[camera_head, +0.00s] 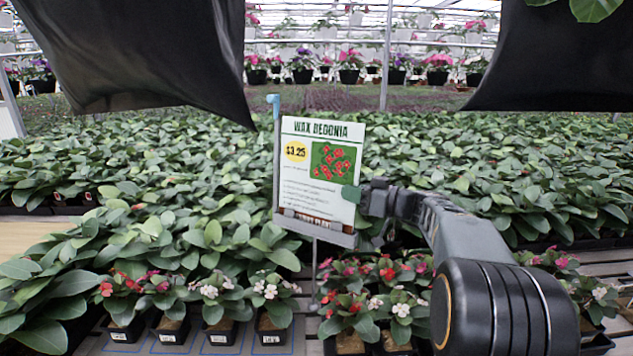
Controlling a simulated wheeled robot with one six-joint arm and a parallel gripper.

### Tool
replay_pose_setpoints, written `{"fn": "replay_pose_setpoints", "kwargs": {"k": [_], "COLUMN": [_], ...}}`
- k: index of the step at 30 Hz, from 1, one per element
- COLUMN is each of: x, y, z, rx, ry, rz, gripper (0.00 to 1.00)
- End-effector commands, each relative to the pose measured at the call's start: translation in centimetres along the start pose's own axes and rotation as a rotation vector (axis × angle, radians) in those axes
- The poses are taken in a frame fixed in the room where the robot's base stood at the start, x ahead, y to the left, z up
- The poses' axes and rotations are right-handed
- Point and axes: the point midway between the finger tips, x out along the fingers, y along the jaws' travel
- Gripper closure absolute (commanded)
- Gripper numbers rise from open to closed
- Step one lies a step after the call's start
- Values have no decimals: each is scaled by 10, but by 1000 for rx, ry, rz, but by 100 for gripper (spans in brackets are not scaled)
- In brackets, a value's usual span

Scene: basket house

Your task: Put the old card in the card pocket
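A white card (322,180) reading "WAX BEGONIA" and "$3.25", with a red-flower picture, stands upright in a grey holder (343,239) on a thin stake. The holder has a left rail with a blue top and a trough along the bottom. Behind the trough's lip a dark strip with lettering shows, partly hidden. My gripper (354,196) is at the card's lower right edge, with a green fingertip pad over its face. The other finger is hidden, so I cannot tell whether it is shut on the card. I cannot identify a separate card pocket.
Potted begonias (270,296) stand in front of and below the holder, on a slatted bench. Dense leafy plants (200,160) fill the area behind. Black sheets (150,50) hang at the upper left and upper right (560,50).

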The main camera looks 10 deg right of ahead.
Motion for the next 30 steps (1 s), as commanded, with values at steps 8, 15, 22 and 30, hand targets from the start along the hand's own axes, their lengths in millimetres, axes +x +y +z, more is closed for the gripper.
{"fn": "replay_pose_setpoints", "kwargs": {"k": [8, 15, 22, 30], "x": [0, 0, 0, 0], "y": [0, 0, 0, 0], "z": [-19, -34, -49, -61], "rx": [-2, -2, -1, 0], "ry": [0, 0, 0, 0], "rz": [0, 1, 1, 1], "gripper": [100, 100, 100, 100]}}
